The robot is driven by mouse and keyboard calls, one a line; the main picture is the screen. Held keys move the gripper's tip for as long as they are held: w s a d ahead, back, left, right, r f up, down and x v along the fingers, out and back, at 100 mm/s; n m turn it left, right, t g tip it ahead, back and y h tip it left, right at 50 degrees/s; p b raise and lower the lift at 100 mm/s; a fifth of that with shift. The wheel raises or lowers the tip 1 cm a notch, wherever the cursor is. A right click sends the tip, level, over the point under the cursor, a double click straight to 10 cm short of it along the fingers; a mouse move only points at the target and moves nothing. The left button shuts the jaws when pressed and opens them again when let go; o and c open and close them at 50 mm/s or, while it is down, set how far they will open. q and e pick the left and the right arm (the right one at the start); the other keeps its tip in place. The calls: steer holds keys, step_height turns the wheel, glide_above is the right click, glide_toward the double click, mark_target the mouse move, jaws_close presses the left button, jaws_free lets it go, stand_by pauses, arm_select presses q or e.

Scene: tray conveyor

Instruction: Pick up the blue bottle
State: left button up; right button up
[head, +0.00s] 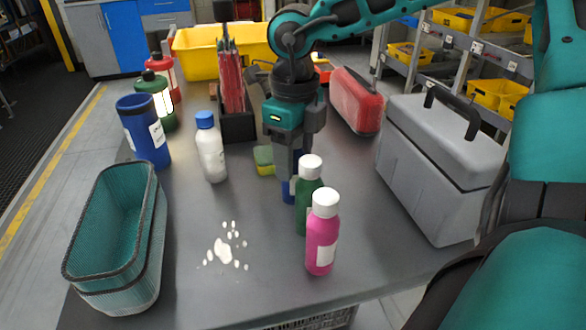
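A blue bottle (288,190) stands on the grey table, mostly hidden behind my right gripper and a green bottle; only a small blue part of its lower body shows. My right gripper (287,168) points straight down over it, its fingers overlapping the place of the bottle's upper part. I cannot tell whether the fingers are closed on it. The green bottle (306,212) with a white cap stands just in front and to the right, close to the gripper. A pink bottle (322,243) with a white cap stands nearer still. My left gripper is not in view.
A white bottle with blue cap (211,152), a blue container (145,135) and a teal mesh basket (103,225) stand left. A sponge (264,160) and black pencil holder (238,127) are beside the gripper. A grey toolbox (432,170) stands right. White spill (223,250) lies in front.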

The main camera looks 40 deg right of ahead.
steer(key=c, duration=0.8)
step_height(320, 180, up, 20)
steer(key=p, duration=0.3)
